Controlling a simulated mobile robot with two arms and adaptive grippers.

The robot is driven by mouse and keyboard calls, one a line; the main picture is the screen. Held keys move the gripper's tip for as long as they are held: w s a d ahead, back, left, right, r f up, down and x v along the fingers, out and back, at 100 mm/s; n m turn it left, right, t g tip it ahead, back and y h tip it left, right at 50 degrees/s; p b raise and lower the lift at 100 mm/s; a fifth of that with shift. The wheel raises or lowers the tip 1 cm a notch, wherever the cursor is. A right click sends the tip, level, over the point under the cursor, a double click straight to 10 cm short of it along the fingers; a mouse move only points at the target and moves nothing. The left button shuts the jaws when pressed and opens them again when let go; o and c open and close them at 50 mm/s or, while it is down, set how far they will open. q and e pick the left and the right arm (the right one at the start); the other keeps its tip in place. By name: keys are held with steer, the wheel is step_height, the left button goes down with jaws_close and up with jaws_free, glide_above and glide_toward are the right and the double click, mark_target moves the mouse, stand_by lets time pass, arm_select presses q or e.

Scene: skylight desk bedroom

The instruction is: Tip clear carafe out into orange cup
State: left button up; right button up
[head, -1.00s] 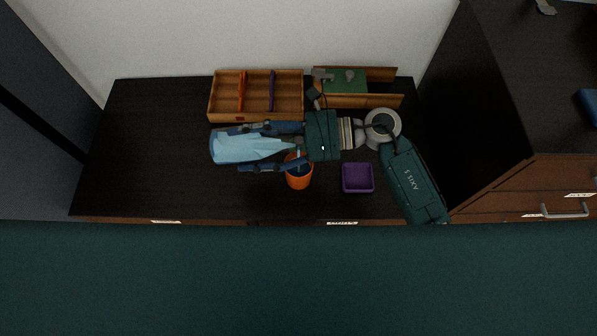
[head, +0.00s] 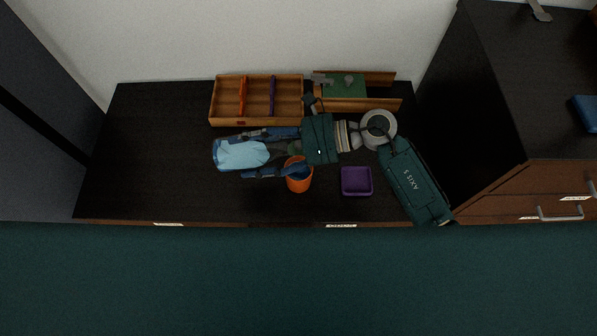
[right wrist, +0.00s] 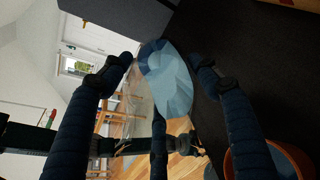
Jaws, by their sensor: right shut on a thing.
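The clear carafe (head: 240,155) looks pale blue and see-through. My right gripper (head: 246,156) is shut on it, with one dark blue finger on each side. The carafe looks tilted, but its mouth is hard to make out. In the right wrist view the carafe (right wrist: 168,80) sits between the fingers. The orange cup (head: 299,185) stands upright on the desk, just right of the carafe; the lower finger covers part of its rim. The cup also shows at the lower right of the right wrist view (right wrist: 290,160). My left gripper is out of view.
A wooden divided tray (head: 257,120) and a wooden holder with a green board (head: 357,104) stand along the wall. A purple box (head: 356,182) stands right of the cup. The left of the dark desk (head: 140,160) is clear.

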steer(key=shift+f+h+p, duration=0.15)
steer(key=shift+h+p, duration=0.25)
steer(key=shift+p, duration=0.1)
steer(key=shift+f, duration=0.25)
steer(key=shift+f+h+p, duration=0.1)
steer(key=shift+h+p, duration=0.4)
steer(key=shift+p, duration=0.65)
steer(key=shift+f+h+p, duration=0.15)
steer(key=shift+h+p, duration=0.15)
steer(key=shift+p, duration=0.05)
steer(key=shift+d+f+h+p, duration=0.1)
steer(key=shift+f+h+p, duration=0.2)
steer(key=shift+f+p, duration=0.2)
steer(key=shift+f, duration=0.2)
